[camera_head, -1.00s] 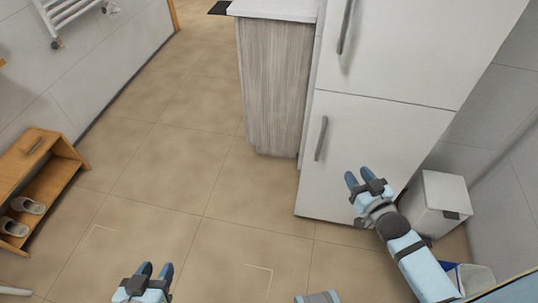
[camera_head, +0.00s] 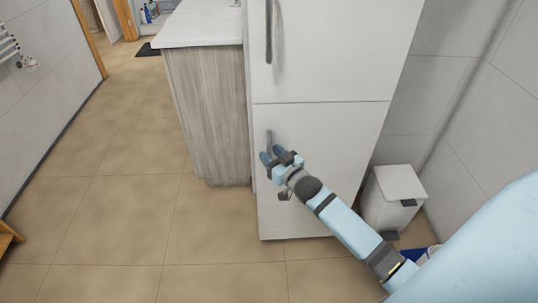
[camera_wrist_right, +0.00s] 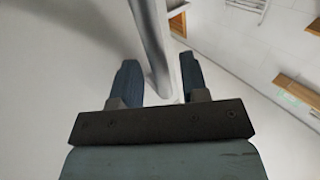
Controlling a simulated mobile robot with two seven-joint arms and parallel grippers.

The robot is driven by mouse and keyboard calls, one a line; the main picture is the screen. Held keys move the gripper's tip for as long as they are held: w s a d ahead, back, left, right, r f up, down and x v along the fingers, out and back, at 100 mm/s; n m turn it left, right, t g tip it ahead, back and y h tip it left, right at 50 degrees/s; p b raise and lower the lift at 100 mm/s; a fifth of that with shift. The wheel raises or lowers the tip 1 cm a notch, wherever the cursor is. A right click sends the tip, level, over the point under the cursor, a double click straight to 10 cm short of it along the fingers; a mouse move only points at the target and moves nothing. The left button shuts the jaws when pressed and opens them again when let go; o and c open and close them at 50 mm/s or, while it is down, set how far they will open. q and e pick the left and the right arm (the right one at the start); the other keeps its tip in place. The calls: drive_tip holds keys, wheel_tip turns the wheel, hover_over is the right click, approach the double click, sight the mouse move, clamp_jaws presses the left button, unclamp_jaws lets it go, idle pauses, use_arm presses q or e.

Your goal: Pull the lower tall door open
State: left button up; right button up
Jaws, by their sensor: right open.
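The lower white door (camera_head: 345,145) of the tall fridge-like cabinet is closed, flush below the upper door (camera_head: 330,50). Its grey vertical bar handle (camera_head: 269,138) sits near its left edge, with the lower part hidden by my right gripper. My right gripper (camera_head: 272,157) is open at the handle. In the right wrist view, the handle bar (camera_wrist_right: 152,45) runs between the two dark blue fingers of the right gripper (camera_wrist_right: 160,68), nearer the right finger; I cannot tell whether it touches. My left gripper is out of view.
A wood-grain counter (camera_head: 210,115) with a pale top stands just left of the doors. A white pedal bin (camera_head: 393,195) stands to the right by the tiled wall. The tiled floor (camera_head: 115,215) in front and to the left is clear.

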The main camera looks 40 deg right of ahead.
drive_tip(key=shift+w, duration=0.65)
